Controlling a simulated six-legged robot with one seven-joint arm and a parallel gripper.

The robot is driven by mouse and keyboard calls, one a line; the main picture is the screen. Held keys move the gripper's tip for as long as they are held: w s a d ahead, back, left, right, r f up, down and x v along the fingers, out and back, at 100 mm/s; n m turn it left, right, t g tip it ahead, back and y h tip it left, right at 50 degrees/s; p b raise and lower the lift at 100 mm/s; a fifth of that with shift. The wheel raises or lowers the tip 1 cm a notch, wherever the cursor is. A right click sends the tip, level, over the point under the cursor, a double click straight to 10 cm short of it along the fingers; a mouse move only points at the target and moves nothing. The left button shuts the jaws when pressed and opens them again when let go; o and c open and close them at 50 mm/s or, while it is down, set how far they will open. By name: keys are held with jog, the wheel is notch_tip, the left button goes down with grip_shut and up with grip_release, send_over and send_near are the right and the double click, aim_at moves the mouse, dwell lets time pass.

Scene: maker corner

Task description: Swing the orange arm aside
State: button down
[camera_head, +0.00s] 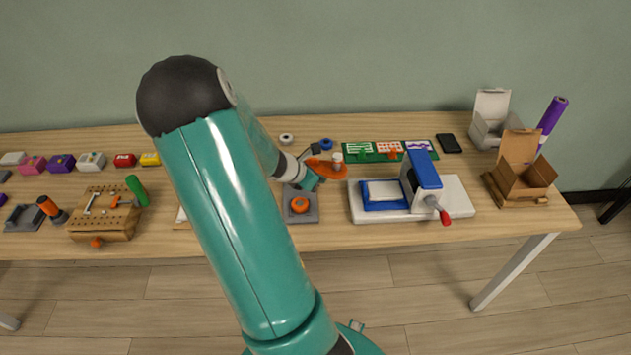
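The orange arm (328,168) is a flat orange piece over the middle of the table, with a pale upright knob (337,158) near its right end. My gripper (317,172) is at the left part of the orange arm, close to it or touching it; I cannot tell which. The finger gap is too small and partly hidden to read. A grey plate (313,216) with a round orange piece (299,204) lies just in front. My own teal arm hides part of the table to the left of the gripper, and whatever pivot the orange arm has is not clear.
A white board (458,198) with a blue press (424,170) and red-tipped handle stands to the right. A green board (365,150) with cards lies behind. A blue ring (326,144) and a white roll (286,138) sit behind the gripper. A wooden pegboard block (103,228) is far left.

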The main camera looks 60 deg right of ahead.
jog(key=shift+s+d, duration=0.15)
jog(key=shift+d, duration=0.15)
jog(key=shift+s+d, duration=0.1)
dwell(0.3)
